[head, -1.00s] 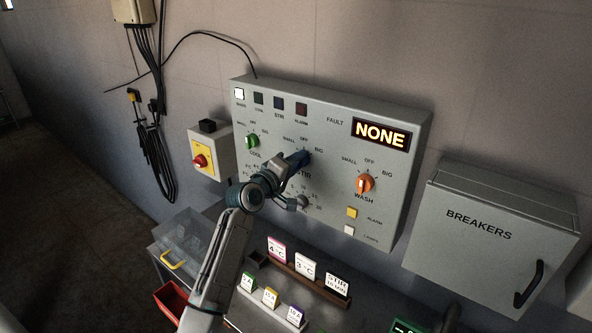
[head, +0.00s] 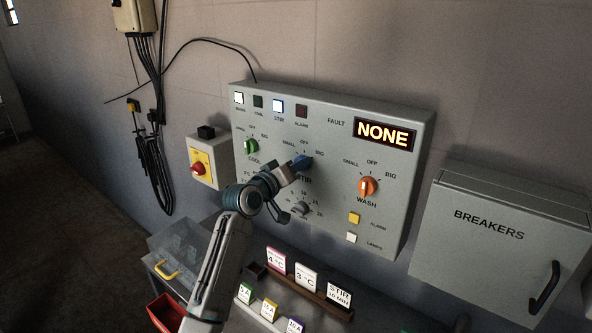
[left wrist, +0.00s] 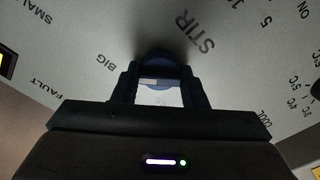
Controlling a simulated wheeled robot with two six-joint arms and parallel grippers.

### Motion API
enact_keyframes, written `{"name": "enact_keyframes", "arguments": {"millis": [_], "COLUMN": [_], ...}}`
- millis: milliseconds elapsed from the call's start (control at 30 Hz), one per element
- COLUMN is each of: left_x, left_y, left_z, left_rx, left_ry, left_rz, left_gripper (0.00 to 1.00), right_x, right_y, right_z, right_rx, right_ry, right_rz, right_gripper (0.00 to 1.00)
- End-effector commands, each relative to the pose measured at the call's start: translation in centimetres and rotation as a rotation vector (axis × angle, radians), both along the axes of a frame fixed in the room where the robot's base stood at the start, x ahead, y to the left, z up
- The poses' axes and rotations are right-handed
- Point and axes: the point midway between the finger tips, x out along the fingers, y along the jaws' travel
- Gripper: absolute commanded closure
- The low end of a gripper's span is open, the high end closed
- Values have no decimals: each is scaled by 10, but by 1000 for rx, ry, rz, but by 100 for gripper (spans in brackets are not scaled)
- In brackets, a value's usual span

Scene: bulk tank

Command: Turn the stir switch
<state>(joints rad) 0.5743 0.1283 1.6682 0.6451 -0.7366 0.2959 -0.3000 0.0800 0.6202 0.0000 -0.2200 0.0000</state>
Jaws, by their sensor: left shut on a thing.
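The blue stir switch (head: 302,163) sits on the grey control panel (head: 330,215), above the STIR label, with SMALL, OFF and BIG marked around it. It is turned toward the right, on the BIG side. My left gripper (head: 294,168) is shut on this switch. In the left wrist view the fingers (left wrist: 159,92) stand on both sides of the blue knob (left wrist: 160,62), which is partly hidden. The STIR lamp (head: 278,106) at the panel's top is lit. My right gripper is not in view.
The green COOL switch (head: 251,146) and orange WASH switch (head: 368,187) flank the stir switch. A small grey dial (head: 300,209) lies below it. A BREAKERS box (head: 490,240) hangs at the right, a red-knobbed yellow isolator (head: 199,167) at the left. Small signs (head: 305,279) stand below.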

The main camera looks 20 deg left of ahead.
Motion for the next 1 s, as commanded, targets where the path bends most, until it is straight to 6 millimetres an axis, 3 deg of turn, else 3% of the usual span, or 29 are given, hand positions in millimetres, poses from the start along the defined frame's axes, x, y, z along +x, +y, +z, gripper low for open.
{"name": "enact_keyframes", "arguments": {"millis": [333, 367, 467, 800, 1000], "left_x": [0, 0, 0, -3, -31], "left_y": [0, 0, 0, 2, 12], "left_z": [-1, -1, -1, -1, -4], "left_rx": [6, 6, 5, 5, 8], "left_ry": [1, 1, 0, -1, -2], "left_rz": [0, 0, 1, 1, 2], "left_gripper": [84, 59, 40, 40, 40], "right_x": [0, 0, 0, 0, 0], "right_y": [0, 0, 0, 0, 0], "right_z": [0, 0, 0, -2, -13], "right_rx": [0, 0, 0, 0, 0], "right_ry": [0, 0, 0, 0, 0], "right_rz": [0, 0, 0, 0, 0], "right_gripper": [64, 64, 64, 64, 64]}}
